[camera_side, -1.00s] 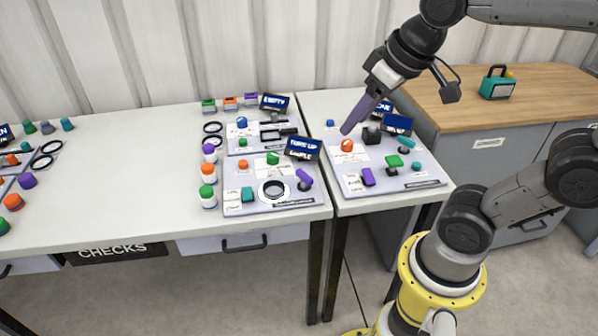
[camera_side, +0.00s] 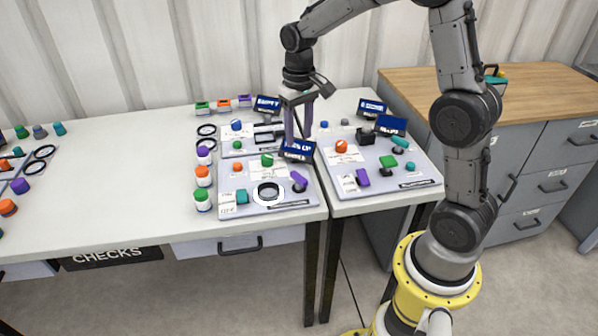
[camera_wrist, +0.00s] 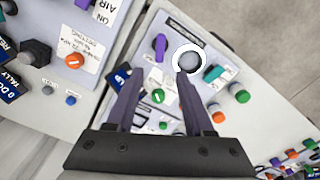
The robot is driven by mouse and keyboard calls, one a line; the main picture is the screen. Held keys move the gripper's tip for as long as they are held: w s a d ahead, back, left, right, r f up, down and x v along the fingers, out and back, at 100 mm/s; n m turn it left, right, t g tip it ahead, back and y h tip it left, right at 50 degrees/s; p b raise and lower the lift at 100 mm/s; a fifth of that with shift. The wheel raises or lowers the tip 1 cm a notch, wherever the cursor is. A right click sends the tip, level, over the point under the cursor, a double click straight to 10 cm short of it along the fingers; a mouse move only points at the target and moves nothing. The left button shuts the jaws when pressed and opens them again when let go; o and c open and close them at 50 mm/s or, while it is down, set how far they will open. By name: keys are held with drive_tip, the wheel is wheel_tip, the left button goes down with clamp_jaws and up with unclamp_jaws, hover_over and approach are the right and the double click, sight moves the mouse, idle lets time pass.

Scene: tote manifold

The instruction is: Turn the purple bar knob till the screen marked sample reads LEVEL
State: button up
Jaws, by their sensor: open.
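In the wrist view the purple bar knob (camera_wrist: 161,45) lies just beyond my fingertips, tilted. The blue-and-black sample screen (camera_side: 297,151) stands at that panel's back edge; my fingers cover part of it and only the end of its text, "UP", shows. In the wrist view the screen (camera_wrist: 121,76) is mostly behind a finger. My gripper (camera_side: 298,141) points down above the screen, open and empty. My gripper (camera_wrist: 158,76) shows both fingers apart.
A similar purple knob (camera_side: 362,178) is on the right table's panel. Other screens (camera_side: 391,124) stand nearby.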

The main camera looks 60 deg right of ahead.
sight(299, 176)
wheel_tip(299, 176, down, 13)
drive_tip(key=shift+r, duration=0.15)
idle(0.4)
clamp_jaws()
